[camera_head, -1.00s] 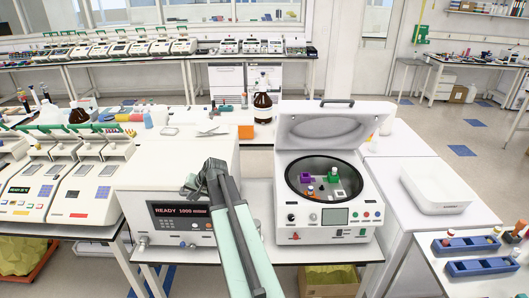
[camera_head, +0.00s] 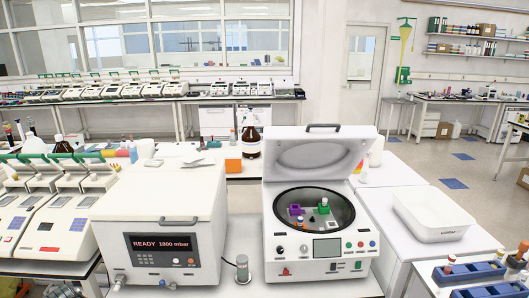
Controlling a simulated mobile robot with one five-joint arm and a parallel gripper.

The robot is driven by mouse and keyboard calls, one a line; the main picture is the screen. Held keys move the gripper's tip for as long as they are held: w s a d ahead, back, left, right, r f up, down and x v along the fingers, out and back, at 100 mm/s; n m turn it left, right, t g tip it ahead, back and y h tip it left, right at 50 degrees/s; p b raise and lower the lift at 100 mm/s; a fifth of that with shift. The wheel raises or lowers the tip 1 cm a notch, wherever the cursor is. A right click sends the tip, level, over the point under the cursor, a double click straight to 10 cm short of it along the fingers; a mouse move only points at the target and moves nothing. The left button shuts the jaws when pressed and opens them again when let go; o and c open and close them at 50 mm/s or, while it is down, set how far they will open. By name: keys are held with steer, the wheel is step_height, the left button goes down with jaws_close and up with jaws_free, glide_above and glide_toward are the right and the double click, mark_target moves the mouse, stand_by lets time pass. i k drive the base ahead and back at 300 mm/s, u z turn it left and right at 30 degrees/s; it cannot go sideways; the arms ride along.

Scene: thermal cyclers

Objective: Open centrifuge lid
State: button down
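The centrifuge (camera_head: 281,246) is a white box with a small screen, knobs and coloured buttons on its front. Its lid (camera_head: 330,158) stands raised at the back, with a dark handle (camera_head: 323,127) along its top edge. The round dark chamber (camera_head: 342,215) is exposed. Inside it a purple piece (camera_head: 295,209), a green piece (camera_head: 323,208) and a few small items show. My gripper and arm are not in this view, so I cannot see whether the gripper is open or shut.
A white vacuum unit (camera_head: 110,210) reading READY 1000 mbar stands left of the centrifuge, its lid closed. A small metal cylinder (camera_head: 242,268) stands between them. A white tray (camera_head: 430,215) is at the right, with blue racks (camera_head: 473,274) in front. A brown bottle (camera_head: 250,142) stands behind.

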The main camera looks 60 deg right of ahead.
mark_target(313, 151)
steer(key=u, duration=0.9)
steer(key=k, duration=1.8)
steer(key=z, duration=0.7)
steer(key=i, duration=1.65)
